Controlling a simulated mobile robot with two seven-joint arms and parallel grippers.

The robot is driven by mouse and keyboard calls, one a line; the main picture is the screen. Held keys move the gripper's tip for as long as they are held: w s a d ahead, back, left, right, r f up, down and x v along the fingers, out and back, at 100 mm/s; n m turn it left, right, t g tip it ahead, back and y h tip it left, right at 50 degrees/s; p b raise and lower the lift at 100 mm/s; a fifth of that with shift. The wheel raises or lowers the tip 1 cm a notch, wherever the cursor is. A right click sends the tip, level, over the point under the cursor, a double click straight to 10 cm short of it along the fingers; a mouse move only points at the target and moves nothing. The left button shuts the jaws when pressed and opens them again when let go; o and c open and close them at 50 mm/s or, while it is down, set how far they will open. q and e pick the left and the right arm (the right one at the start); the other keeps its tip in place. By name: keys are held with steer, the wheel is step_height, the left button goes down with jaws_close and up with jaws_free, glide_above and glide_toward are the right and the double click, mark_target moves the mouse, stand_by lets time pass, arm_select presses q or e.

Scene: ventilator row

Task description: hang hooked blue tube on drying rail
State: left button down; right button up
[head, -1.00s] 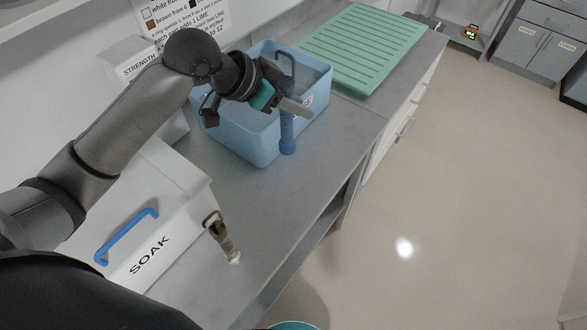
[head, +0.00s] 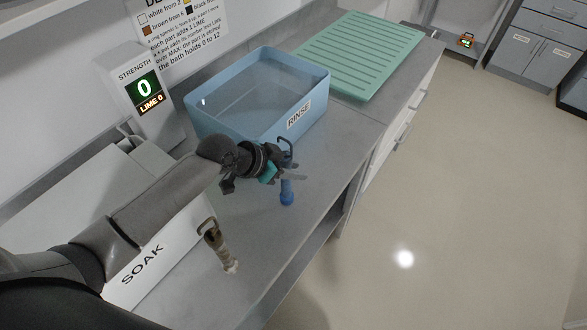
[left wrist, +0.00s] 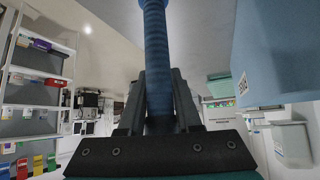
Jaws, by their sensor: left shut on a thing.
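The hooked blue tube (head: 287,190) is upright in my left gripper (head: 284,175), with its dark hook at the top and its blue knob end at the bottom. My left gripper is shut on it, in front of the rinse tub over the grey counter. In the left wrist view the ribbed blue tube (left wrist: 155,60) stands between the two fingers. I cannot tell whether its lower end touches the counter. My right gripper is not in view. I cannot make out a drying rail.
The blue RINSE tub (head: 255,115) holds clear liquid. A ribbed green drainer (head: 362,50) lies behind it. A brown hooked tube (head: 219,248) stands near the SOAK box (head: 165,245). The strength display (head: 146,92) reads 0. Open floor lies right.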

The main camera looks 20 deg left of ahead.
arm_select(q)
steer(key=shift+f, duration=0.15)
steer(key=c, duration=0.6)
jaws_free()
steer(key=p+v, duration=0.1)
steer(key=v, duration=1.1)
